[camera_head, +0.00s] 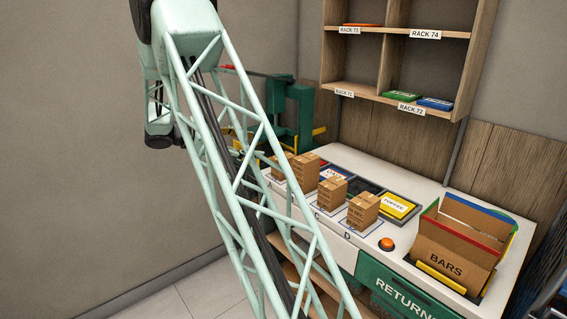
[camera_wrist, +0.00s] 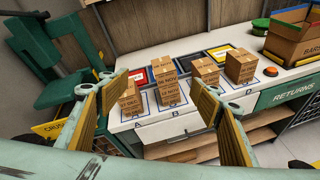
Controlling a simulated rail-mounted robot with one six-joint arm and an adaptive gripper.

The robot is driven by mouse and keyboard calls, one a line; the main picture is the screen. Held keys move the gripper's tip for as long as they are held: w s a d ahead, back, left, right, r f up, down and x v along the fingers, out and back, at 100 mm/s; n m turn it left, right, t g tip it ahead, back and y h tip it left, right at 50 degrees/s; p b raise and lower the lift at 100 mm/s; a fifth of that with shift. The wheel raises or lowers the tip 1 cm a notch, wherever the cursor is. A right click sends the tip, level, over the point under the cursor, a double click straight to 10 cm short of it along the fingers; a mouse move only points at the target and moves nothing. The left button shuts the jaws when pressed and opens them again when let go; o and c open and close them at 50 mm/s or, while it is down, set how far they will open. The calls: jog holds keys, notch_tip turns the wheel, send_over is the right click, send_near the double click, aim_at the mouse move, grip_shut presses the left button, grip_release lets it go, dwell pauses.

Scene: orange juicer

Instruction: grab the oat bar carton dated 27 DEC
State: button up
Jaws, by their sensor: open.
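Several small brown cartons stand in a row on the white counter at marked spots A to D. In the wrist view they are the A carton (camera_wrist: 130,99), the B carton (camera_wrist: 167,88), the C carton (camera_wrist: 207,74) and the D carton (camera_wrist: 241,66). The B carton's print seems to include NOV; the other dates are too small to read surely, so I cannot tell which says 27 DEC. My gripper (camera_wrist: 159,90) is open and empty, its fingers apart on either side of the view, with the A and B cartons showing between them.
A cardboard box marked BARS (camera_head: 446,262) stands at the counter's right, beside an orange button (camera_head: 386,244). A yellow TOFFEE panel (camera_head: 398,206) lies behind the cartons. A green machine (camera_wrist: 60,62) stands at the left. Wooden racks (camera_head: 428,52) hang above. A RETURNS panel (camera_head: 400,295) is in front.

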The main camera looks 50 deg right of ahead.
jog(key=w+d+f+n+h, duration=0.2)
jog(key=w+d+f+n, duration=0.1)
jog(key=d+f, duration=0.4)
jog(key=w+d+f+n+t+h, duration=0.1)
jog(key=w+d+f+n+h, duration=0.1)
jog(key=w+d+f, duration=0.4)
notch_tip(320, 180, down, 5)
jog(key=shift+w+d+f+n+h, duration=0.2)
jog(key=shift+d+n+h, duration=0.15)
jog(key=shift+d, duration=0.75)
jog(key=shift+d, duration=0.15)
jog(key=shift+s+d, duration=0.3)
jog(key=shift+d, duration=1.05)
jog(key=shift+s+d, duration=0.3)
jog(key=shift+d, duration=1.1)
jog(key=shift+s+d, duration=0.3)
jog(key=shift+d, duration=1.05)
jog(key=shift+s+d+b, duration=0.1)
jog(key=shift+s+d, duration=0.1)
jog(key=shift+d, duration=0.6)
jog(key=shift+s+d+b, duration=0.1)
jog(key=shift+s+d, duration=0.15)
jog(key=shift+d, duration=0.6)
jog(key=shift+s+d+b, duration=0.1)
jog(key=shift+s+d, duration=0.1)
jog(key=shift+d, duration=0.6)
jog(key=shift+r, duration=0.1)
jog(key=c, duration=1.1)
